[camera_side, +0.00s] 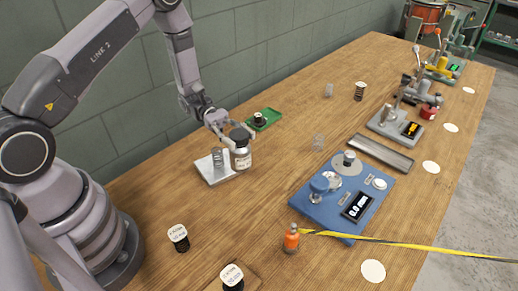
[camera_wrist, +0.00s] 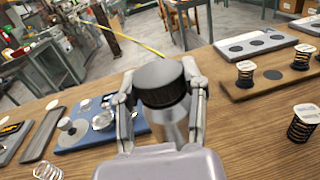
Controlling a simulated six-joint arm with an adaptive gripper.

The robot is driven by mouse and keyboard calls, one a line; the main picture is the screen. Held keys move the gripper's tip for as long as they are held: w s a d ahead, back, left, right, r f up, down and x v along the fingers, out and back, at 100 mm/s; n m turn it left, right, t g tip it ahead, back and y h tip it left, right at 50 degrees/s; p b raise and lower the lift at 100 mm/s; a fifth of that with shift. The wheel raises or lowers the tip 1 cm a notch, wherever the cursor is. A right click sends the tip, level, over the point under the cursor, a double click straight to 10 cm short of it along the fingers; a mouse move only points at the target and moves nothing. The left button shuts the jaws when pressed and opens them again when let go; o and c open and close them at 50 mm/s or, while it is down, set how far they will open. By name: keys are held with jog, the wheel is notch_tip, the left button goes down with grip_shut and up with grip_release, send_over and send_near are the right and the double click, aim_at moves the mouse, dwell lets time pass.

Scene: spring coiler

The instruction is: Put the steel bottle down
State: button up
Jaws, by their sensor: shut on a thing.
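The steel bottle (camera_side: 242,158) is silver with a dark cap and a pale label. It is upright at the right edge of a white plate (camera_side: 212,178) in the side view. I cannot tell whether its base touches anything. My gripper (camera_side: 234,140) is shut on the bottle near its top.
A spring (camera_side: 217,160) stands on the white plate, left of the bottle. A green tray (camera_side: 272,115) lies behind. A blue board (camera_side: 325,215) with a scale lies to the right. Bare wood lies between plate and board.

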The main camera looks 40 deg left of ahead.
jog(key=shift+w+d+f, duration=0.45)
jog(key=shift+w+f, duration=0.9)
jog(key=shift+f, duration=0.4)
jog(key=shift+w+d+f, duration=0.4)
jog(key=shift+w+f, duration=0.95)
jog(key=shift+f, duration=0.45)
jog(key=shift+w+d+f, duration=0.45)
jog(key=shift+w+f, duration=0.9)
jog(key=shift+f, duration=0.4)
jog(key=shift+f, duration=0.1)
jog(key=o, duration=1.2)
